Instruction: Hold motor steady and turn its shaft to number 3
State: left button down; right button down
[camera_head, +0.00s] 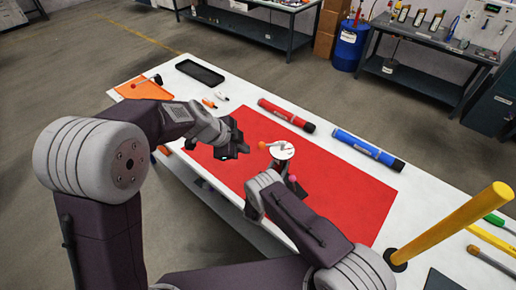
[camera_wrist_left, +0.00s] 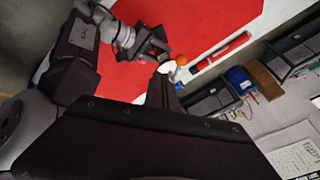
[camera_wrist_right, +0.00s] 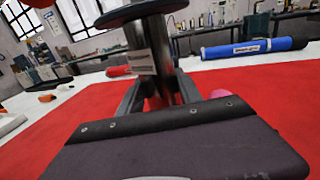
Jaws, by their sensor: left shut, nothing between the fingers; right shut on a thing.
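The motor (camera_wrist_right: 150,50) is a metallic cylinder with a label, upright in the right wrist view. My right gripper (camera_wrist_right: 158,92) is shut around its body from the side. Its top is a white disc (camera_head: 282,150) in the head view, with an orange ball (camera_head: 262,145) at its left edge. The disc also shows in the left wrist view (camera_wrist_left: 166,68), next to the orange ball (camera_wrist_left: 181,60). The number on the disc is too small to read. My left gripper (camera_head: 240,150) is shut and empty, just left of the orange ball and apart from it.
The motor is over a red mat (camera_head: 345,195) on a white table. A red tube (camera_head: 286,115) and a blue tube (camera_head: 368,149) lie behind it. A black tray (camera_head: 200,72) is at the far left. A yellow post (camera_head: 450,225) rises at the right. The mat's right part is clear.

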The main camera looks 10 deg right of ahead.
aim_at(259, 146)
pick_arm(q)
jog(key=w+d+f, duration=0.5)
jog(key=w+f, duration=0.2)
jog(key=f, duration=0.2)
jog(key=shift+d, duration=0.3)
jog(key=shift+w, duration=0.1)
jog(key=shift+w+a+m+g, duration=0.2)
jog(key=shift+w+m+g, duration=0.2)
jog(key=shift+w+m, duration=0.3)
jog(key=shift+w, duration=0.35)
jog(key=shift+w+d, duration=0.2)
jog(key=shift+w, duration=1.85)
